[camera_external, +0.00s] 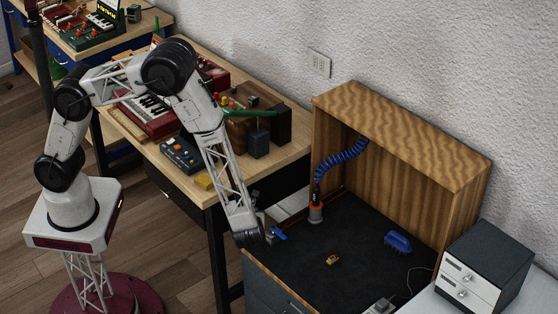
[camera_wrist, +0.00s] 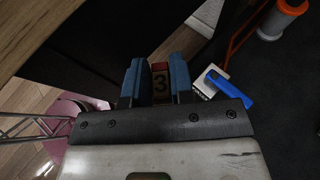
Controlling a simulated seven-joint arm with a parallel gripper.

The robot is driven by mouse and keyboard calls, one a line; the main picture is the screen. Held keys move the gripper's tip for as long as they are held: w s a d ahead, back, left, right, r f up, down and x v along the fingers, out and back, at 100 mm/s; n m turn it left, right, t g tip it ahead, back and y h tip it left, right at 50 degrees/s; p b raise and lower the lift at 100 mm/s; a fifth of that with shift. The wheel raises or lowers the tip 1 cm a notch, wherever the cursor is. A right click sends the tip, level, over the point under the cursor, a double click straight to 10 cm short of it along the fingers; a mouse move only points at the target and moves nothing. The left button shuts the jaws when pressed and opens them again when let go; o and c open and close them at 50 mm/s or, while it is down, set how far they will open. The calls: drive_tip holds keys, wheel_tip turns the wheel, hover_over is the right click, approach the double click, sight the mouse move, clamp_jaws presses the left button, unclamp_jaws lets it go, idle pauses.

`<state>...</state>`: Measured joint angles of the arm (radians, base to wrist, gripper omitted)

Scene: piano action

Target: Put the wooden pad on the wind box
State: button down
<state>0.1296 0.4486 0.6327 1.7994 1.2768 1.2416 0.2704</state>
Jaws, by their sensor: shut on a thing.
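My gripper (camera_wrist: 160,78) is shut on a small wooden pad (camera_wrist: 160,82) marked "3", with a red end, held between its blue fingers in the wrist view. In the external view my gripper (camera_external: 268,233) is at the left edge of the dark-topped bench (camera_external: 365,235); the held pad is too small to make out there. Another small wooden piece with some red (camera_external: 332,259) lies on the dark top. A large striped wooden box (camera_external: 400,135), open at the front, stands at the back of the bench. I cannot tell for sure which thing is the wind box.
A blue-handled thing (camera_wrist: 230,90) and a white block (camera_wrist: 207,83) lie close right of my fingers. An orange-and-grey tool (camera_external: 316,208) with a blue coiled hose stands behind. A blue brush (camera_external: 398,242) and a grey drawer unit (camera_external: 485,265) are right. The middle top is mostly clear.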

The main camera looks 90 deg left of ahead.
drive_tip(key=s+a+r+n+g+h, duration=0.1)
drive_tip(key=a+r+n+h, duration=0.4)
drive_tip(key=r+n+h, duration=0.55)
drive_tip(key=a+r+n+h, duration=0.4)
drive_tip(key=r+n+h, duration=0.3)
drive_tip(key=r+n, duration=0.5)
drive_tip(key=s+a+r+n+g+h, duration=0.1)
drive_tip(key=a+r+n+h, duration=0.4)
drive_tip(key=r+n+h, duration=0.65)
drive_tip(key=s+a+f+n+t+y, duration=0.1)
drive_tip(key=s+a+n+t+y, duration=0.1)
drive_tip(key=a, duration=0.4)
drive_tip(key=s+a+f+n+t+y, duration=0.1)
drive_tip(key=s+a+n+t+y, duration=0.1)
drive_tip(key=s+a+n+t, duration=0.2)
drive_tip(key=s+a+f+n+t+y, duration=0.1)
drive_tip(key=s+a+n+t, duration=0.3)
drive_tip(key=a, duration=0.5)
drive_tip(key=shift+s+a+f+t+y, duration=0.15)
drive_tip(key=shift+s+t+y, duration=0.1)
drive_tip(key=shift+s+t, duration=0.55)
drive_tip(key=shift+s+a+f+t+y, duration=0.2)
drive_tip(key=shift+s+t, duration=0.3)
drive_tip(key=shift+s, duration=0.5)
drive_tip(key=shift+r, duration=0.15)
drive_tip(key=shift+w, duration=0.1)
hover_over(255, 91)
drive_tip(key=shift+d+f, duration=0.1)
drive_tip(key=shift+f, duration=0.65)
